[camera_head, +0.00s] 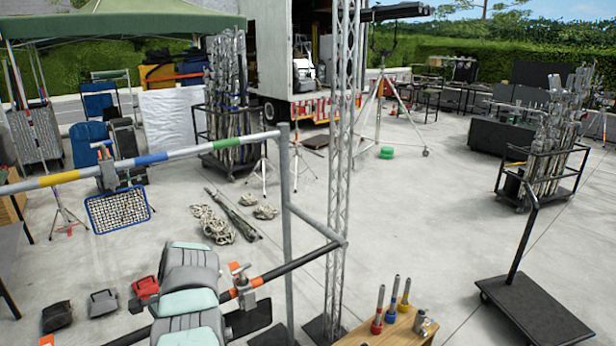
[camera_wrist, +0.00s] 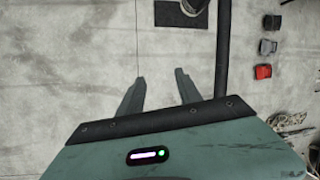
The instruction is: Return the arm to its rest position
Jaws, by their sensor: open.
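My gripper (camera_wrist: 160,76) shows in the wrist view with its two dark fingers apart. Nothing is between them; bare concrete floor shows beyond. Its teal body fills the bottom of that view, with a small lit panel on it. In the head view, grey and teal padded-looking shapes at the lower middle look like part of my arm, and I cannot make out the fingers there. A dark pipe (camera_wrist: 222,50) runs close to the right of the gripper in the wrist view; I cannot tell the gap.
The pipe with orange clamps (camera_head: 285,268) crosses near a lattice truss (camera_head: 345,150). A striped pipe (camera_head: 150,158) runs at left. A red bag (camera_head: 145,288) and coiled rope (camera_head: 213,224) lie on the floor. A wooden bench (camera_head: 385,334) and a flat cart (camera_head: 535,308) stand at right.

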